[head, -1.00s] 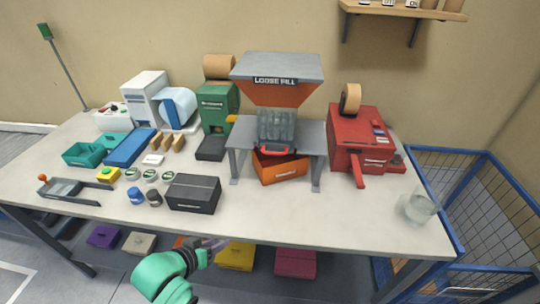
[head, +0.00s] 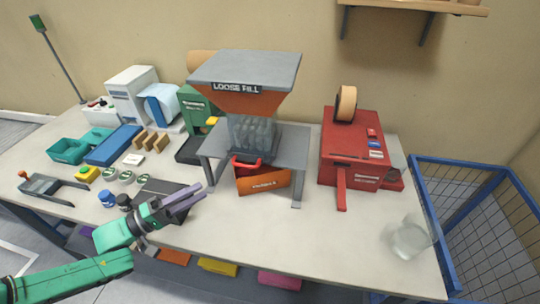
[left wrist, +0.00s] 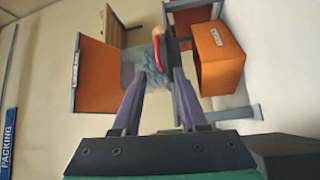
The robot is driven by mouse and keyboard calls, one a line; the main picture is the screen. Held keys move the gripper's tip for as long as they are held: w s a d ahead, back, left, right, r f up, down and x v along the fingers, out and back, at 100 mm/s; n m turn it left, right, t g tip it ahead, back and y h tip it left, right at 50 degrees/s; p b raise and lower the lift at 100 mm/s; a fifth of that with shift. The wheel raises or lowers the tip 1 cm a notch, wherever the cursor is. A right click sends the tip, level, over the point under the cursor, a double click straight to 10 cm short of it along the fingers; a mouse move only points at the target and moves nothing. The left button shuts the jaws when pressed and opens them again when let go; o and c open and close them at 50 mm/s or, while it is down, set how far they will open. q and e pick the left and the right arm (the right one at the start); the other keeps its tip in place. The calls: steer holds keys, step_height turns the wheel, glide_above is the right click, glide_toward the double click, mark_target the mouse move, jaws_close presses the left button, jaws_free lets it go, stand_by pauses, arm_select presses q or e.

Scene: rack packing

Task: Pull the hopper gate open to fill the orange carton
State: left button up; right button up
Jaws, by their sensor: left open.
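The loose fill hopper (head: 247,101) has an orange funnel over a clear section of grey fill (head: 252,136), on a grey stand (head: 288,155). Its gate has a red handle (head: 246,165) at the front, which also shows in the left wrist view (left wrist: 158,52). The orange carton (head: 263,182) sits under the stand below the handle; in the left wrist view the carton (left wrist: 217,58) is at the right. My left gripper (head: 197,193) is open and empty, left of the carton and short of the handle, pointing toward it. My right gripper is not in view.
A black box (head: 160,190) lies beneath my left gripper, partly hidden. A red machine with a tape roll (head: 352,146) stands right of the hopper. A glass (head: 411,236) stands near the right front edge. The table front between is clear.

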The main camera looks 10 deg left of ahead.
mark_target(242, 166)
arm_select(q)
steer(key=x, duration=0.3)
steer(key=p+x, duration=0.1)
steer(key=x, duration=0.3)
steer(key=r+x, duration=0.1)
steer(key=x, duration=0.3)
steer(key=shift+d+p, duration=0.1)
steer(key=shift+p, duration=0.3)
steer(key=shift+x, duration=1.1)
steer(key=shift+w+d+f, duration=0.1)
steer(key=shift+d+f, duration=0.05)
jaws_close()
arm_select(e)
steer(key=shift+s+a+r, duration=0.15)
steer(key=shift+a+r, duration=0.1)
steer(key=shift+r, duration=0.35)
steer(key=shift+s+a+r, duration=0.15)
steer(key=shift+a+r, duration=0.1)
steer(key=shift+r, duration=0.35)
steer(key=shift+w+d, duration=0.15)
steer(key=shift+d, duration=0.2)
